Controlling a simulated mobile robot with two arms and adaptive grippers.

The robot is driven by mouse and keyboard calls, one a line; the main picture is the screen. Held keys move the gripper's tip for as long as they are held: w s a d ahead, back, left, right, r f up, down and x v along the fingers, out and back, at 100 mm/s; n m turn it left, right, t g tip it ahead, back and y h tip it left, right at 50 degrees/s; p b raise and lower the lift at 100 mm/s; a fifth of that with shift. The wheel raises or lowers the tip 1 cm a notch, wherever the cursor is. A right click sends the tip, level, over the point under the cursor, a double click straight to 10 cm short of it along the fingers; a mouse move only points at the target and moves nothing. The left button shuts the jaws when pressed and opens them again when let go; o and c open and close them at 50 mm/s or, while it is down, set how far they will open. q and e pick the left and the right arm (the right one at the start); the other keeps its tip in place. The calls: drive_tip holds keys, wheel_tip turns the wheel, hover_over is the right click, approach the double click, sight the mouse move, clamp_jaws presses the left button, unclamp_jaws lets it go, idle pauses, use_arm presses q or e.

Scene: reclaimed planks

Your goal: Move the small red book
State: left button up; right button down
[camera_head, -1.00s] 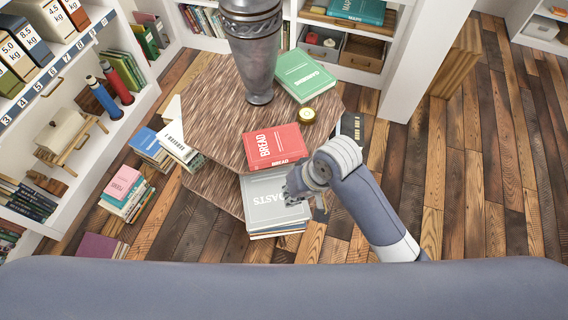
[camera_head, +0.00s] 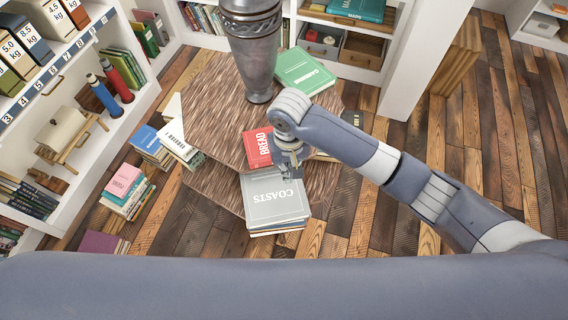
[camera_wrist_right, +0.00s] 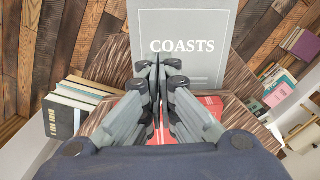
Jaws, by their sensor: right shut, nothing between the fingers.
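The red book (camera_head: 256,149), with BREAD on its cover, lies flat on the upper wooden tabletop (camera_head: 212,130); my right arm hides its right part. My right gripper (camera_head: 291,178) is shut and empty, pointing down near the book's front edge and the grey COASTS book (camera_head: 272,201). In the right wrist view the closed fingertips (camera_wrist_right: 157,62) show in front of the grey book (camera_wrist_right: 185,45), with red cover (camera_wrist_right: 212,102) partly hidden behind the fingers. I cannot tell whether they touch anything. My left gripper is not in view.
A tall grey vase (camera_head: 252,60) and a green book (camera_head: 304,72) stand and lie farther back on the table. Book stacks (camera_head: 126,190) sit on the floor at left. Shelves (camera_head: 152,98) line the left side.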

drive_tip(key=w+a+f, duration=0.1)
drive_tip(key=w+f, duration=0.3)
drive_tip(key=shift+f+p, duration=0.35)
drive_tip(key=shift+p, duration=0.05)
drive_tip(key=shift+w+a+b, duration=0.15)
drive_tip(key=shift+w+a, duration=0.15)
drive_tip(key=shift+w, duration=0.7)
drive_tip(key=shift+w+a+b, duration=0.15)
drive_tip(key=shift+w+a, duration=0.15)
drive_tip(key=shift+w, duration=0.65)
drive_tip(key=shift+s, duration=0.1)
